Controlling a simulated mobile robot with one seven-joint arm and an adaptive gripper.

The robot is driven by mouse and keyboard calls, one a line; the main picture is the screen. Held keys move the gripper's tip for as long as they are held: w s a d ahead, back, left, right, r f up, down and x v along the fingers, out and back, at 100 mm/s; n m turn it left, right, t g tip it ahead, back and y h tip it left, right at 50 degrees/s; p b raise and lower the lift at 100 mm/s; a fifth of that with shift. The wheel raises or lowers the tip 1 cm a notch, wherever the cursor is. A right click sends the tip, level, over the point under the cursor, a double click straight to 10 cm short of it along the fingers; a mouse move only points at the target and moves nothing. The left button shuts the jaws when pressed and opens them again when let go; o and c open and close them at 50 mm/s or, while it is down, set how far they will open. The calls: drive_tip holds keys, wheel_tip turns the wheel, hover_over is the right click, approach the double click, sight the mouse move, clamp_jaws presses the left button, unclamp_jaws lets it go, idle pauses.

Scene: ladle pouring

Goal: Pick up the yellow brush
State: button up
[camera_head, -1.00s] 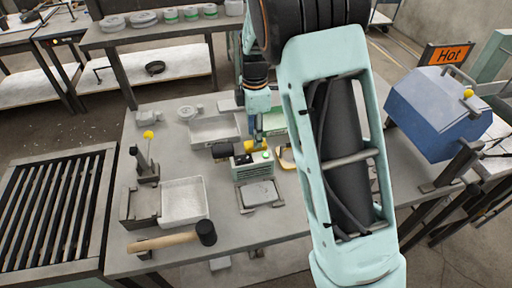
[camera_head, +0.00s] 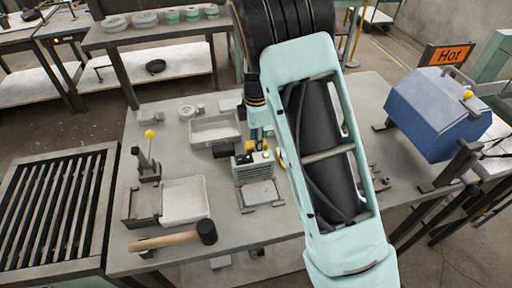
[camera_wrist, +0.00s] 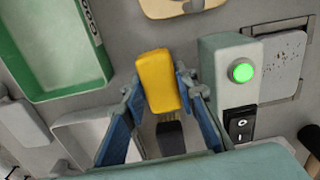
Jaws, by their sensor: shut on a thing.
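The yellow brush (camera_wrist: 158,80) shows in the wrist view as a yellow block between the two blue fingers of my gripper (camera_wrist: 157,95). My gripper is shut on it. Pale bristles and a dark block show behind the yellow part, toward the palm. In the head view a small bit of the yellow brush (camera_head: 249,145) shows beside my gripper (camera_head: 257,138), next to the box with the green button. My arm hides much of this area. I cannot tell whether the brush is clear of the table.
The green-button box (camera_head: 253,168) stands close to my gripper and also shows in the wrist view (camera_wrist: 228,80). A green tray (camera_wrist: 60,45) lies at upper left there. A mallet (camera_head: 175,240), a grey tray (camera_head: 184,201) and a blue box (camera_head: 435,112) are farther off.

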drive_tip(key=shift+r, duration=0.1)
drive_tip(key=shift+r, duration=0.5)
wheel_tip(320, 180, up, 2)
drive_tip(key=shift+s+r, duration=0.1)
drive_tip(key=shift+r, duration=0.05)
drive_tip(key=s+r+b, duration=0.1)
drive_tip(key=s+r, duration=0.3)
drive_tip(key=s, duration=0.3)
drive_tip(key=s+d+r+b, duration=0.1)
drive_tip(key=s+r, duration=0.4)
drive_tip(key=s, duration=0.1)
drive_tip(key=shift+s+d+r, duration=0.2)
drive_tip(key=shift+s+r, duration=0.05)
drive_tip(key=shift+s, duration=0.15)
